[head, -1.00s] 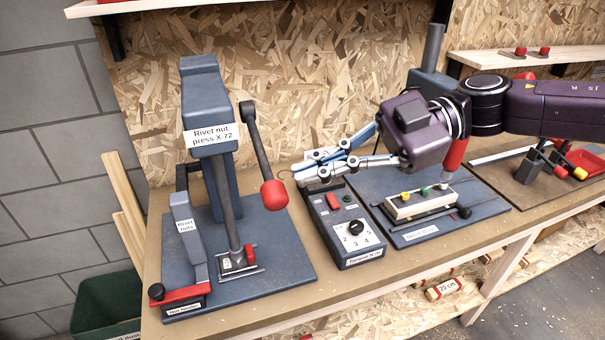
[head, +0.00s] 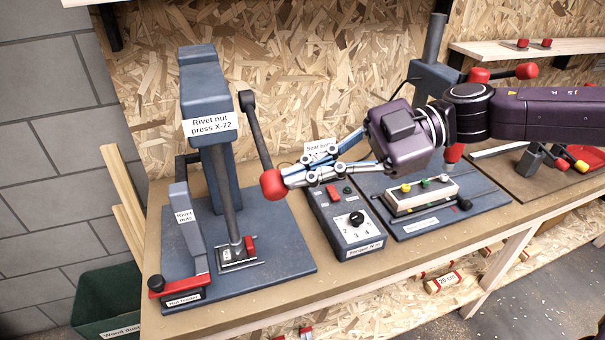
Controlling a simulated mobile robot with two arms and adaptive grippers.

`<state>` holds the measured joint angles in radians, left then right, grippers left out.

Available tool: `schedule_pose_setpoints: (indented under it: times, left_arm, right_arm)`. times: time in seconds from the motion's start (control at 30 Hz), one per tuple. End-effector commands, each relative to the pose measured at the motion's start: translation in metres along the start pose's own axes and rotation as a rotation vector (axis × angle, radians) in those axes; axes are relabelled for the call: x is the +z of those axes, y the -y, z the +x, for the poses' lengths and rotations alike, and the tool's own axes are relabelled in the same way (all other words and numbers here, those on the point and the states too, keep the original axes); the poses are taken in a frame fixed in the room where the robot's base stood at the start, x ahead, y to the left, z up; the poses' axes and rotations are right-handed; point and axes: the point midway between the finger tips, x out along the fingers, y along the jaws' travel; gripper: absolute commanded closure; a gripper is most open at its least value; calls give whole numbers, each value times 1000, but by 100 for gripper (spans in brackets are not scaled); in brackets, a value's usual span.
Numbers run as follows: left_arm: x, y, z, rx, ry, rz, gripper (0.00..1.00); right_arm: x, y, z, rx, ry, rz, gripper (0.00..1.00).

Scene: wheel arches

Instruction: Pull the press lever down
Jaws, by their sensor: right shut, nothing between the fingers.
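The rivet nut press (head: 205,90) stands on a blue-grey base plate at the left of the bench. Its dark lever (head: 256,130) hangs from a pivot at the upper right of the press and slants down to a red ball knob (head: 273,184). My right gripper (head: 286,178) comes in from the right with its fingers shut and empty. Its fingertips are at the right side of the red knob, touching it or very close; I cannot tell which. My left gripper is not in view.
A control box (head: 346,222) with a dial stands right of the press, below my right gripper. Another press station (head: 430,200) stands further right. A green bin (head: 105,300) is on the floor at the left. The bench's front strip is clear.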

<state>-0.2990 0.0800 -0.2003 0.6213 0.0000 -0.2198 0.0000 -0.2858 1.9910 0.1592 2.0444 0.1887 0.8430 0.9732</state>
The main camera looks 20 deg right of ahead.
Motion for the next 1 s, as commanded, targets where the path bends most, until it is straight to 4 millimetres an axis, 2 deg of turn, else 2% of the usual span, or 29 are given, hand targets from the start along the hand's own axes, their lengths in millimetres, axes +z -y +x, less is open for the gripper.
schedule_pose_setpoints:
  times: [0.03,0.1,0.33,0.83,1.0]
  left_arm:
    - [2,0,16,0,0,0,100]
    - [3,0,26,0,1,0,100]
    - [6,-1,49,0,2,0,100]
    - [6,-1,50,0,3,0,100]
    - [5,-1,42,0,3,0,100]
  right_arm:
    - [12,5,4,8,-1,-24,100]
    - [19,7,6,18,-1,-56,100]
    - [33,8,11,44,1,-142,100]
    - [31,6,11,52,-1,-164,100]
    - [24,3,6,53,-1,-165,100]
